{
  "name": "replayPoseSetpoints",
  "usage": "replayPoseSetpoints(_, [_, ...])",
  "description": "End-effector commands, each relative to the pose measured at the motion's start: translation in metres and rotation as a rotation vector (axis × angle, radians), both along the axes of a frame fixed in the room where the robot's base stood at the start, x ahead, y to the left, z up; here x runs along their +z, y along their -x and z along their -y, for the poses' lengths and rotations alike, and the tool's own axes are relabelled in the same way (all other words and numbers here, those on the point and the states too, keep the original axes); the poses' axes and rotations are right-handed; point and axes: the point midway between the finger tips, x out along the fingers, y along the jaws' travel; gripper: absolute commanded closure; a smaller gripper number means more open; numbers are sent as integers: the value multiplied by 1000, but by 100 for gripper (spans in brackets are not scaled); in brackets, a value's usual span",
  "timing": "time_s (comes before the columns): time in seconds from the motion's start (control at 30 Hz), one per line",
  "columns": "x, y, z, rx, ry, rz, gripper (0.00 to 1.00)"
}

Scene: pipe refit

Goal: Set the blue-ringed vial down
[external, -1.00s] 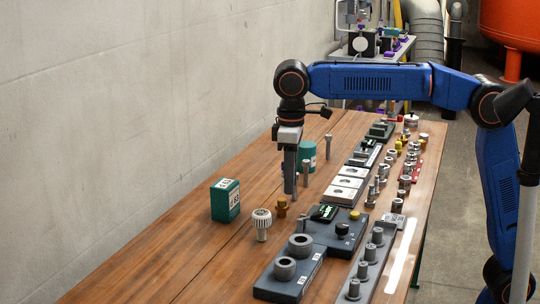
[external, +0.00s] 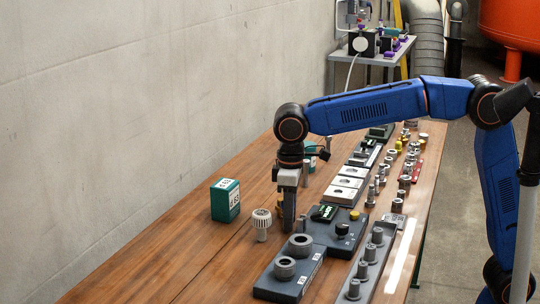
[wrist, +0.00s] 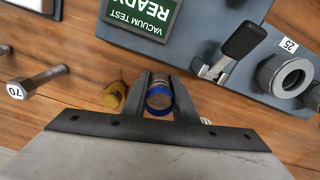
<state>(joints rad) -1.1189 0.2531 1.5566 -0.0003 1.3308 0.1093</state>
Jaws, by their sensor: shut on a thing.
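The blue-ringed vial (wrist: 158,98) is between the fingers of my gripper (wrist: 161,88) in the wrist view. It is a grey-brown cylinder with a blue band at its near end. My gripper is shut on it. In the external view my gripper (external: 289,226) points straight down over the wooden table, just left of the dark vacuum test station (external: 317,228). The fingers hide the vial there. The station's green display (wrist: 142,16) reads "VACUUM TEST READY" in the wrist view. I cannot tell whether the vial touches the table.
A brass fitting (wrist: 114,96) stands close to the left finger. A white ribbed part (external: 261,226) and a green box (external: 225,201) stand to the left. A grey block with two rings (external: 279,284) lies in front. The station's black lever (wrist: 243,41) stands up. Bare wood (external: 170,262) lies front left.

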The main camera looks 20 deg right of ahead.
Motion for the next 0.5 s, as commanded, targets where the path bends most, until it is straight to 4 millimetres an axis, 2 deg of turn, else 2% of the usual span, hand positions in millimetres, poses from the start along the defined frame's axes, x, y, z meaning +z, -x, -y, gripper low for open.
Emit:
replayPoseSetpoints(0.27, [-1,0,0,0,0,0,96])
replayPoseSetpoints(0.3, [-2,0,0,0,-1,1,72])
replayPoseSetpoints(0.37, [-2,0,0,0,-1,1,58])
replayPoseSetpoints(0.5, [-2,0,0,0,-1,1,56])
